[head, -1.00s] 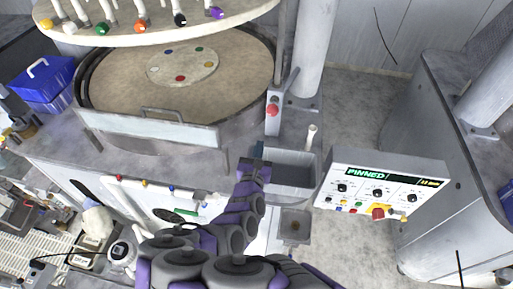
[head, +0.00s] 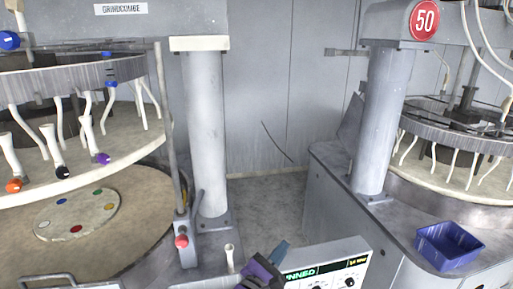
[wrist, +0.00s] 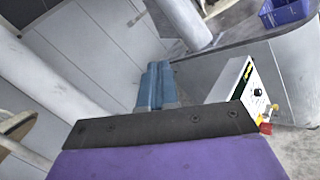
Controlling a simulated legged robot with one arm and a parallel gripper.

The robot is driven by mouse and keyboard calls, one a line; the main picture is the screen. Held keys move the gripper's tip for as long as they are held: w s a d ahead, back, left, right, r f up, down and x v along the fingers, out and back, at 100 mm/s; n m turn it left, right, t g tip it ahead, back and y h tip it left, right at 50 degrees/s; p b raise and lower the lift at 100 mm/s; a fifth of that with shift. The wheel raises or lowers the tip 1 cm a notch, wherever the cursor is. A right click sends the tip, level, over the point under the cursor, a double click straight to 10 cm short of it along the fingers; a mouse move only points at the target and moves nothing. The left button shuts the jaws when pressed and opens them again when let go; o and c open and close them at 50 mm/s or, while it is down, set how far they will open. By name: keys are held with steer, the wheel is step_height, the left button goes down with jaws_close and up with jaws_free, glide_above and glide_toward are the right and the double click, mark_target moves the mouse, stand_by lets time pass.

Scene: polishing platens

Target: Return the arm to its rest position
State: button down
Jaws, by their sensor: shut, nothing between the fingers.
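My gripper (head: 280,252) shows at the bottom centre of the head view, in front of the left edge of the control box. Its blue fingers also show in the wrist view (wrist: 155,85), pressed together with nothing between them. My purple and black arm end is at the bottom edge of the head view; the rest of the arm is out of frame. The gripper appears raised in the air, touching nothing that I can see.
A blue bin (head: 447,246) sits on the right machine. Grey floor (head: 262,200) lies between the machines.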

steer(key=s+d+m+g+h+b, duration=0.1)
steer(key=s+d+m+g+h, duration=0.1)
steer(key=d+m+g, duration=0.3)
steer(key=s+d+m+g+h, duration=0.1)
steer(key=s+d+m+h, duration=0.15)
steer(key=d, duration=0.45)
steer(key=s+d+f+m+g+y+b, duration=0.1)
steer(key=s+d+f+m+g+b, duration=0.1)
steer(key=s+d+m+g, duration=0.75)
steer(key=s+a+f+m+g+y+b, duration=0.25)
steer(key=s+f+y, duration=0.2)
steer(key=s, duration=0.45)
steer(key=s+a+f+m+g+y+b, duration=0.1)
steer(key=s+a+f+m+y, duration=0.25)
steer(key=s+y, duration=0.4)
steer(key=s+a+t+y, duration=0.1)
steer(key=s+a+y, duration=0.1)
steer(key=a, duration=0.4)
steer(key=shift+s+a+f+b, duration=0.15)
steer(key=shift+s+a+b, duration=0.25)
steer(key=shift+s, duration=0.25)
steer(key=shift+a+y, duration=0.25)
steer(key=shift+a, duration=0.05)
